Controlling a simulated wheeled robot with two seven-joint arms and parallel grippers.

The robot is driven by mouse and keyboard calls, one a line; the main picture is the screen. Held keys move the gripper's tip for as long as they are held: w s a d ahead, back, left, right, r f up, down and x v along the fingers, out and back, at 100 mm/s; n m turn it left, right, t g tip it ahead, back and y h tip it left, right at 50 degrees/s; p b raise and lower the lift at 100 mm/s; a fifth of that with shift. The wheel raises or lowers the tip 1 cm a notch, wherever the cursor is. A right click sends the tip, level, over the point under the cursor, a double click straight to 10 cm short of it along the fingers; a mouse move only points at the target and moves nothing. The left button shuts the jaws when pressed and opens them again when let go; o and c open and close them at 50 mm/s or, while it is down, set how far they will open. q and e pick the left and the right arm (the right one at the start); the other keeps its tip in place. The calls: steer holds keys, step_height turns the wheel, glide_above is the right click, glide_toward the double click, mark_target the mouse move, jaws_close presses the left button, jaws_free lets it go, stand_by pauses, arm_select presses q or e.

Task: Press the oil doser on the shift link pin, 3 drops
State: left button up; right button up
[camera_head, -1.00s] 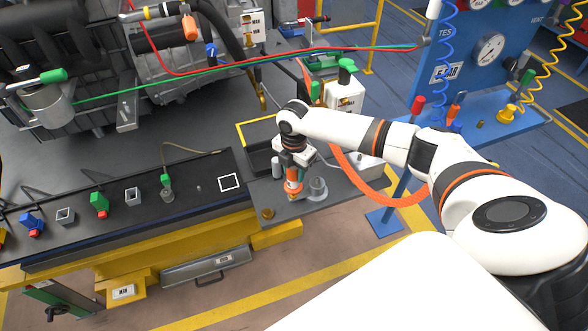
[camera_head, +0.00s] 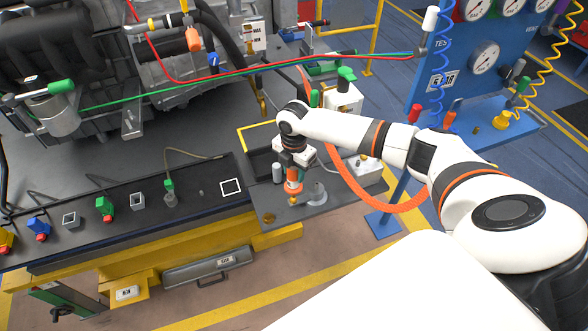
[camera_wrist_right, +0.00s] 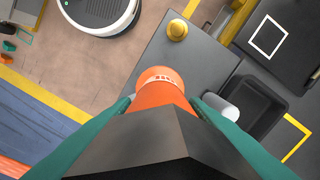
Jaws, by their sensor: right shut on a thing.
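My right gripper (camera_head: 293,168) is shut on an orange cylindrical tool, probably the oil doser (camera_head: 294,180), held upright with its tip down over a grey plate (camera_head: 262,200). In the right wrist view the doser (camera_wrist_right: 163,82) sits between the teal fingers (camera_wrist_right: 160,105). I cannot tell whether the tip touches the pin, which is hidden. My left gripper is not in view.
A brass knob (camera_head: 267,218) sits at the plate's front corner. A grey cylinder (camera_head: 277,172) and a black tray (camera_wrist_right: 262,105) are close to the held tool. A white bottle with green cap (camera_head: 345,94) stands behind. Left lies a dark bench strip (camera_head: 120,225) with several coloured parts.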

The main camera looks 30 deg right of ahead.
stand_by(0.6)
steer(key=shift+f+b, duration=0.65)
steer(key=shift+f, duration=0.9)
stand_by(0.6)
steer(key=shift+r, duration=0.15)
steer(key=shift+r+p, duration=1.45)
steer(key=shift+p, duration=0.25)
